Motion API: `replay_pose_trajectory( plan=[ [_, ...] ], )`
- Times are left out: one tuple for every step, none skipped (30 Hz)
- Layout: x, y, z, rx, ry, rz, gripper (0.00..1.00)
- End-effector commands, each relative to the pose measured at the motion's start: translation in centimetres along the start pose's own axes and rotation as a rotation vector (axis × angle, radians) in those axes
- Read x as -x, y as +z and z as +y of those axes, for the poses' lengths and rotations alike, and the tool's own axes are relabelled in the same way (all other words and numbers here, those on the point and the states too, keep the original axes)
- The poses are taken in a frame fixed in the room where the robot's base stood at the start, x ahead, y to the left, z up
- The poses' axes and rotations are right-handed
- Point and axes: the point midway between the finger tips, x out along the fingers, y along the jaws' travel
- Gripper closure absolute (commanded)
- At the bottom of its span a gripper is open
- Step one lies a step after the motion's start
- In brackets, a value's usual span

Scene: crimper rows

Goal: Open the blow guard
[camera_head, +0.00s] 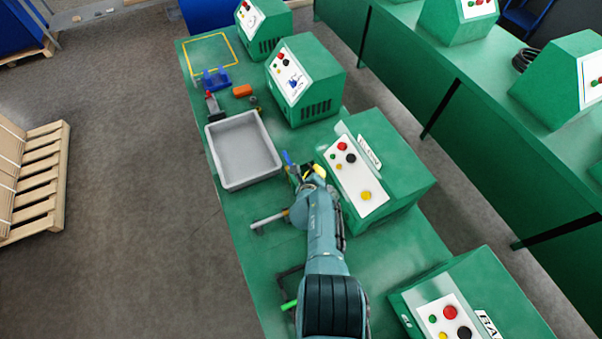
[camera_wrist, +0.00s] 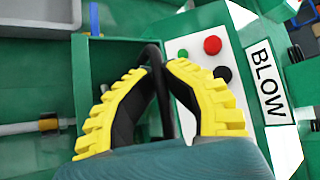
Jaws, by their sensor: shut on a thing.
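The blow machine (camera_head: 392,165) is a green box with a white sloped panel of buttons, and its BLOW label (camera_wrist: 265,82) is clear in the wrist view. Left of the panel in that view is a green frame-like part (camera_wrist: 82,62), which looks like the guard. My gripper (camera_wrist: 156,66) has yellow ridged fingers closed on a thin dark bar (camera_wrist: 153,50) beside the panel. The bar looks like the guard's handle; its lower part is mostly hidden by the fingers. In the head view my gripper (camera_head: 311,172) is at the machine's left side, and the guard is largely hidden.
A grey tray (camera_head: 243,152) stands on the green bench just beyond my gripper. A metal rod on a stand (camera_head: 269,219) is to the left of my arm. Other green machines stand before (camera_head: 470,300) and behind (camera_head: 305,80) along the bench.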

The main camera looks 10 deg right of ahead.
Motion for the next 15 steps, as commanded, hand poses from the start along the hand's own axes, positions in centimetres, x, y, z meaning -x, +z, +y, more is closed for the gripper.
replay_pose_trajectory(
  plan=[
    [0.0,-0.6,0.7,-0.006,0.019,0.004,1.0],
    [0.0,-0.7,0.5,-0.011,0.023,0.003,1.0],
    [0.0,-0.9,0.4,-0.016,0.028,0.005,1.0],
    [0.1,-1.0,0.3,-0.02,0.032,0.004,1.0],
    [0.1,-1.1,0.2,-0.023,0.035,0.004,1.0],
    [0.2,-1.2,0.2,-0.027,0.039,0.005,1.0],
    [0.2,-1.3,0.1,-0.029,0.041,0.005,1.0],
    [0.2,-1.4,0.1,-0.031,0.043,0.005,1.0],
    [0.2,-1.5,0.1,-0.034,0.045,0.005,1.0],
    [0.3,-1.5,0.0,-0.035,0.046,0.005,1.0],
    [0.3,-1.6,0.0,-0.036,0.047,0.005,1.0],
    [0.3,-1.6,-0.1,-0.037,0.047,0.006,1.0],
    [0.3,-1.6,-0.1,-0.038,0.048,0.006,1.0],
    [0.3,-1.6,-0.1,-0.038,0.048,0.007,1.0],
    [0.3,-1.7,-0.1,-0.039,0.048,0.007,1.0]
  ],
)
